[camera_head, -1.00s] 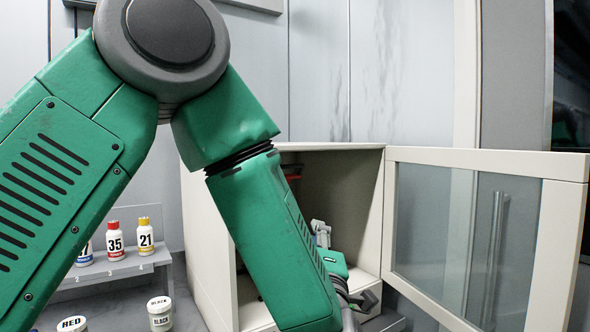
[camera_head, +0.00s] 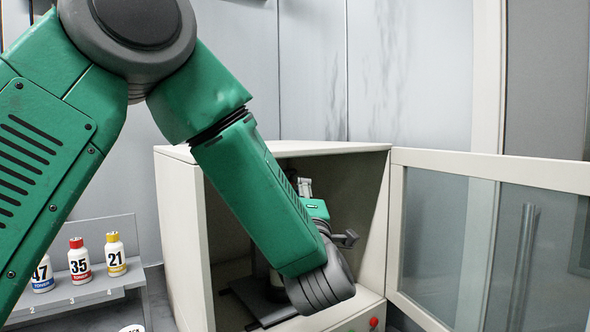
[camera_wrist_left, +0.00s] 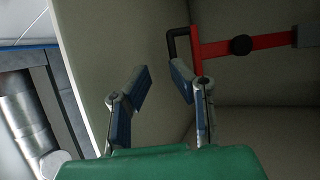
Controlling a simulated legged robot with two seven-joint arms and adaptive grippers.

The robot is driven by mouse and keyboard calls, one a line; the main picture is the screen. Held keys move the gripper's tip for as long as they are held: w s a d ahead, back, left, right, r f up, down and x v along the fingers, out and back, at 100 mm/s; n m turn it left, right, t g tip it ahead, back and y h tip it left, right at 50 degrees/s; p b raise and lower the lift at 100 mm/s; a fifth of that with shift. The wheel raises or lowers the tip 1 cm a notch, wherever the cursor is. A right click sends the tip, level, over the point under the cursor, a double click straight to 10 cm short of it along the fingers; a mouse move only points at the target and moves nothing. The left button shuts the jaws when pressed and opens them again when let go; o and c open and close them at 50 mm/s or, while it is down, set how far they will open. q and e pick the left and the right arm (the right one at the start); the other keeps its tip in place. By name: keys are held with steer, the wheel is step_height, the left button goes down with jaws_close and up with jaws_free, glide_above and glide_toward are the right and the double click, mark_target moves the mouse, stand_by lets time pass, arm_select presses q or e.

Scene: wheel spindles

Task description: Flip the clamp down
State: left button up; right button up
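The clamp (camera_wrist_left: 240,46) shows in the left wrist view as a red bar with a black bent end and a dark round knob, against the cabinet's inner wall. In the head view my arm hides it. My left gripper (camera_wrist_left: 160,75) has its two blue-padded fingers apart with nothing between them. The right finger is close to the clamp's black bent end in the picture; I cannot tell whether they touch. In the head view the left gripper (camera_head: 305,187) is inside the cabinet (camera_head: 180,225), partly hidden behind my forearm. My right gripper is out of view.
The cabinet's glass door (camera_head: 450,235) stands open to the right. A dark plate (camera_head: 240,300) lies on the cabinet floor, and a red button (camera_head: 374,322) is at its lower front. A grey shelf (camera_head: 90,290) with several numbered bottles (camera_head: 80,262) stands at left.

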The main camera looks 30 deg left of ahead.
arm_select(q)
steer(key=shift+n, duration=0.3)
steer(key=w+a, duration=0.1)
steer(key=a, duration=0.1)
steer(key=w+a+r, duration=0.1)
steer(key=a, duration=0.2)
steer(key=w+a+p, duration=0.1)
steer(key=a, duration=0.2)
steer(key=shift+w+r, duration=0.15)
steer(key=shift+w, duration=0.15)
steer(key=shift+w+d+r+g, duration=0.1)
steer(key=shift+r+g, duration=0.15)
steer(key=shift+g, duration=0.05)
steer(key=shift+w+d, duration=0.55)
steer(key=shift+d, duration=0.25)
steer(key=shift+s+a, duration=0.15)
steer(key=shift+a, duration=0.1)
jaws_close()
steer(key=shift+a, duration=0.1)
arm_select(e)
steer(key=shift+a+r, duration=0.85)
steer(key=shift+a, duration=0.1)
